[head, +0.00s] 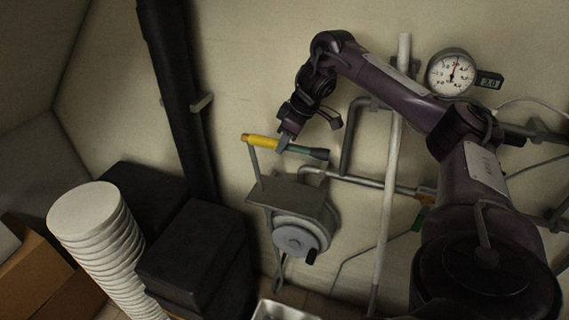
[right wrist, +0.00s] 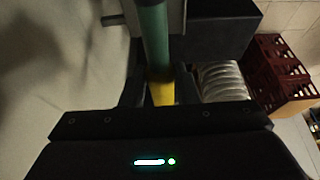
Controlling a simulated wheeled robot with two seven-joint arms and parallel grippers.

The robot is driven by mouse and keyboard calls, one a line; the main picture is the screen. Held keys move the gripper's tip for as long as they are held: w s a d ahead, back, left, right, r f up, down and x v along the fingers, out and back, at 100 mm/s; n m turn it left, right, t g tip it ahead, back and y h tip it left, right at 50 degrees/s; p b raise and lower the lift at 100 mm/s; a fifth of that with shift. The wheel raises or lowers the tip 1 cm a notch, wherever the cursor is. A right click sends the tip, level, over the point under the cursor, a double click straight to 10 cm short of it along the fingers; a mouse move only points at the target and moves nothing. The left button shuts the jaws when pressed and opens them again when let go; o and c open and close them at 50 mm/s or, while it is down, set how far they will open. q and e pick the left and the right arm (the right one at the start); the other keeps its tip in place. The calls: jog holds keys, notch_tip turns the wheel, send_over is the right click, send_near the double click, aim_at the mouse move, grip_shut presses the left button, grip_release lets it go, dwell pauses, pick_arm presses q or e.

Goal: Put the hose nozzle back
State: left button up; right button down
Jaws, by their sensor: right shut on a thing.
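The hose nozzle (head: 262,142) has a yellow part at the left, a green part and a dark tip at the right. It lies nearly level, in the air before the wall. My right gripper (head: 285,141) is shut on it around its middle. In the right wrist view the nozzle's green part (right wrist: 154,40) runs up from between the fingers, with yellow below. A thin grey-green post or hose (head: 253,163) rises to the yellow end; I cannot tell whether they touch. Below is a grey-green housing (head: 292,198) with a round reel (head: 297,239). My left gripper is out of view.
A white pipe (head: 387,210) and grey pipework (head: 352,140) run on the wall right of the nozzle, beneath my right arm. A dial gauge (head: 451,74) is at upper right. Black boxes (head: 185,257) and a white round stack (head: 88,213) stand lower left. A red crate (right wrist: 283,72) shows too.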

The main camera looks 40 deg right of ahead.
jog(key=b, duration=0.7)
send_over(280, 196)
jog(key=s, duration=0.1)
jog(key=f, duration=1.3)
jog(key=shift+s+d+f, duration=0.1)
jog(key=shift+d, duration=0.25)
jog(key=shift+f, duration=2.1)
jog(key=c, duration=1.1)
grip_release()
jog(key=shift+f, duration=0.15)
